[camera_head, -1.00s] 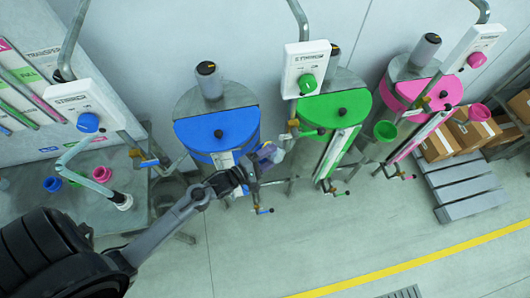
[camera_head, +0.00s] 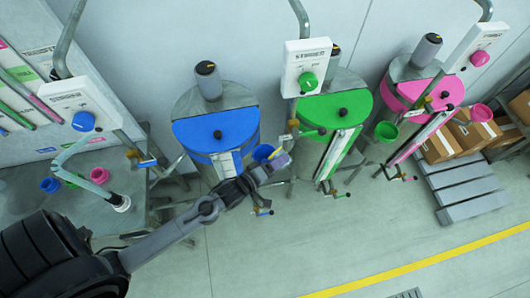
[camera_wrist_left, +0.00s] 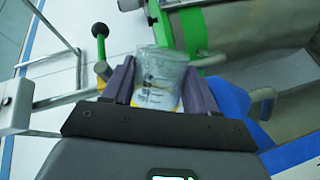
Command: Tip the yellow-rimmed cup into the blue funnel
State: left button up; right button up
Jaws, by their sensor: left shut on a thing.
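My left gripper (camera_head: 274,165) is shut on a clear cup with yellow on it, beside the front right of the blue drum. In the left wrist view the cup (camera_wrist_left: 160,78) stands between the two purple-grey fingers, with yellow showing near its lower end. In the head view the fingers hide most of it. The blue funnel (camera_head: 263,152) shows just behind the gripper, partly covered by it. I cannot tell whether the cup is over the funnel or beside it. A blue shape (camera_wrist_left: 228,100) lies right of the fingers in the wrist view. My right gripper is not in view.
The blue drum (camera_head: 217,130) and green drum (camera_head: 333,108) flank the gripper, with a pink drum (camera_head: 430,93) further right. A green funnel (camera_head: 387,131) and a pink funnel (camera_head: 481,112) stand by the other drums. The floor in front is clear.

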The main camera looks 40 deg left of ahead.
pick_arm(q)
jog(key=shift+r+m+y+p, duration=0.3)
jog(key=shift+m+p, duration=0.2)
jog(key=shift+m, duration=0.3)
jog(key=shift+d+f+m+y+p, duration=0.1)
jog(key=shift+f+m+y+p, duration=0.3)
jog(key=shift+m, duration=0.7)
jog(key=shift+d+r+m+y+p, duration=0.15)
jog(key=shift+r+m+y+p, duration=0.2)
jog(key=shift+p, duration=0.5)
jog(key=d+f+m+y+b, duration=0.2)
jog(key=d+f+m+b, duration=0.1)
jog(key=d+f+m, duration=0.2)
jog(key=shift+f+m+b, duration=0.35)
jog(key=shift+f+m, duration=0.3)
jog(key=shift+f, duration=0.65)
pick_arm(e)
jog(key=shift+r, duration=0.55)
